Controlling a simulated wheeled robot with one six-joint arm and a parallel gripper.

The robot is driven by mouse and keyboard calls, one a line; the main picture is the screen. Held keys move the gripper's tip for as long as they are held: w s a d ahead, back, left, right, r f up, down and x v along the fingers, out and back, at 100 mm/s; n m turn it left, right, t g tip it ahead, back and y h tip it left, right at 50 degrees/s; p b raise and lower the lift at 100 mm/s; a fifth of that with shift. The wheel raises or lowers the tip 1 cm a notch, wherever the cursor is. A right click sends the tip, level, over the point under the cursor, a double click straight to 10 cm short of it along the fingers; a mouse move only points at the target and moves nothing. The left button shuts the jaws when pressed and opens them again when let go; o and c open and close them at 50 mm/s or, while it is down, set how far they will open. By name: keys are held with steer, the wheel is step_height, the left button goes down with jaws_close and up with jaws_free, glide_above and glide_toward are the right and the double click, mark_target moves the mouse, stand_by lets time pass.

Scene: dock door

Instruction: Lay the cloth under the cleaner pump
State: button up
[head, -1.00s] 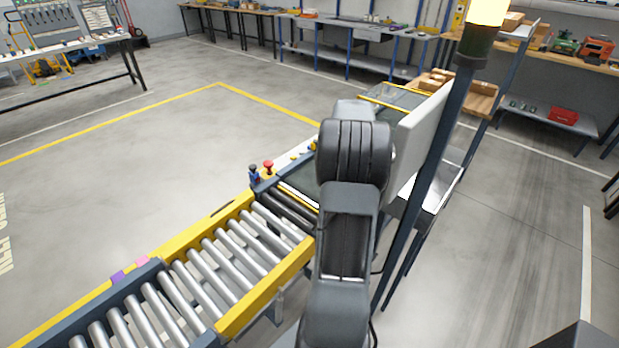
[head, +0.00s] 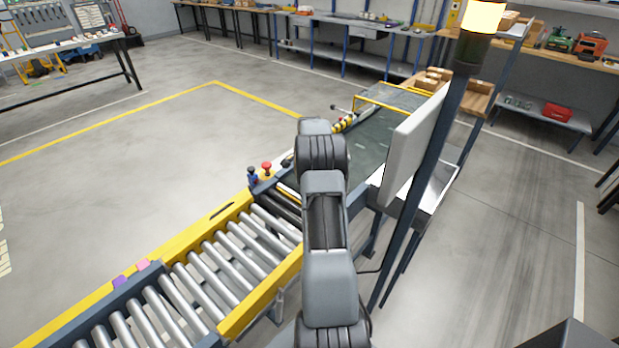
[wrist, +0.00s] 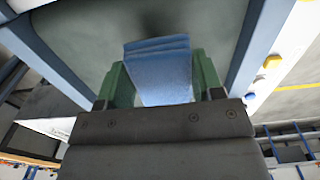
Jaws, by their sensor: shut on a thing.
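A folded blue cloth (wrist: 160,72) is held between the green fingers of my gripper (wrist: 160,82) in the wrist view. The gripper is shut on it, and its layered edge points away from the palm, over a dark green-grey belt surface (wrist: 80,25). In the head view my own arm hides the gripper and the cloth. I cannot make out a cleaner pump for sure in either view.
A roller conveyor (head: 222,215) with yellow rails runs from lower left to the belt section (head: 372,135). A red knob (head: 266,166) and a blue one stand at its side. A grey panel (head: 414,145) and dark post (head: 440,150) rise on the right. Open floor lies left.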

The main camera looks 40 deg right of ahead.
steer(key=shift+w+f, duration=0.2)
steer(key=shift+f, duration=1.6)
steer(key=o, duration=0.5)
steer(key=shift+f, duration=0.2)
steer(key=o, duration=0.5)
steer(key=shift+r, duration=0.1)
